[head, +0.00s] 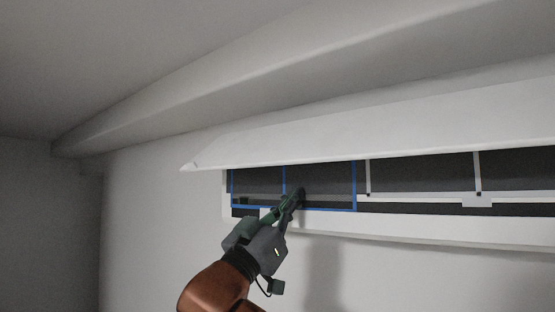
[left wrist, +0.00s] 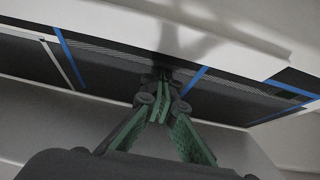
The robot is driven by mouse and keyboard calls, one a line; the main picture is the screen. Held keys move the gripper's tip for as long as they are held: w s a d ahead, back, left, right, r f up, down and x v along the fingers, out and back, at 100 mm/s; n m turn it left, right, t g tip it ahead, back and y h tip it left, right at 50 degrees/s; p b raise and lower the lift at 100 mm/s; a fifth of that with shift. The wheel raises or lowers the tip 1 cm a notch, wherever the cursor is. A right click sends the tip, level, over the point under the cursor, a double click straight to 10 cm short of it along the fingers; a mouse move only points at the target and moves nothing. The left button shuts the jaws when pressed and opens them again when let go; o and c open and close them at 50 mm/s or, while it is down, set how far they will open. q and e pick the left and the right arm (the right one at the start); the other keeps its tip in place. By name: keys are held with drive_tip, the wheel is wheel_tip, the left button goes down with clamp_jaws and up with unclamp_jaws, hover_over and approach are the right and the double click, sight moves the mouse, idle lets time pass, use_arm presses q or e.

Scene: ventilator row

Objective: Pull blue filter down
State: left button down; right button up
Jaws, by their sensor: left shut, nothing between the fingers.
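The blue filter (head: 325,208) is a dark mesh panel with a thin blue frame, set at the left end of a long wall slot. Its blue bars also show in the left wrist view (left wrist: 194,81). My left gripper (head: 298,194) is in front of the filter's lower part, near its middle bar. In the left wrist view, its fingertips (left wrist: 163,80) are together with nothing visible between them. The tips hide a small part of the filter, and I cannot tell if they touch it. My right gripper is in neither view.
A white flap (head: 370,137) juts out above the slot. White-framed filter panels (head: 423,173) continue to the right of the blue one. A white ledge (head: 450,231) runs below the slot. A large rounded beam (head: 300,75) runs overhead. The wall below is clear.

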use_arm(q)
drive_tip(key=shift+w+f+b, duration=0.15)
drive_tip(key=shift+f+b, duration=0.65)
drive_tip(key=shift+f, duration=0.7)
drive_tip(key=shift+w+d+f, duration=0.1)
drive_tip(key=shift+d+f, duration=0.05)
drive_tip(key=shift+f, duration=0.05)
drive_tip(key=shift+s+a, duration=0.45)
drive_tip(key=shift+s, duration=0.05)
drive_tip(key=shift+r, duration=0.15)
wheel_tip(320, 180, up, 6)
drive_tip(key=r+p, duration=0.1)
drive_tip(key=p, duration=0.4)
hover_over(301, 207)
drive_tip(key=s+a, duration=0.2)
drive_tip(key=s, duration=0.1)
drive_tip(key=shift+a+f, duration=0.1)
drive_tip(key=shift+f, duration=0.15)
